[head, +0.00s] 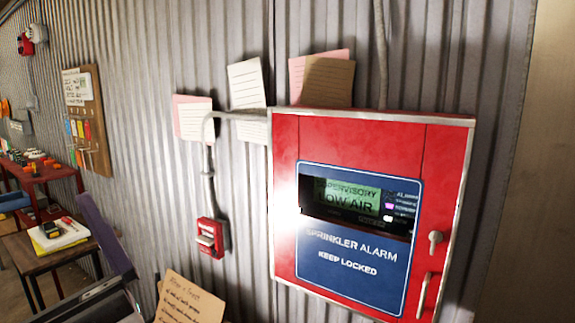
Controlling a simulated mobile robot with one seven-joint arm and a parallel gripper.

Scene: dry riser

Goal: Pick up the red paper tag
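I cannot clearly make out a red paper tag in the head view. Small coloured tags (80,129) hang in a row on a brown board on the left wall, but they are too small to tell which, if any, is the red one. Pinkish-red paper sheets show behind lined paper, one (181,100) left of the red alarm cabinet (345,137) and one (298,72) above it. My gripper is not in view.
A small red pull station (210,238) is on the corrugated wall. A cardboard note (190,300) stands below it. At left are a wooden stool (40,262) with a yellow pad (60,240), and a red table (38,177) crowded with small items.

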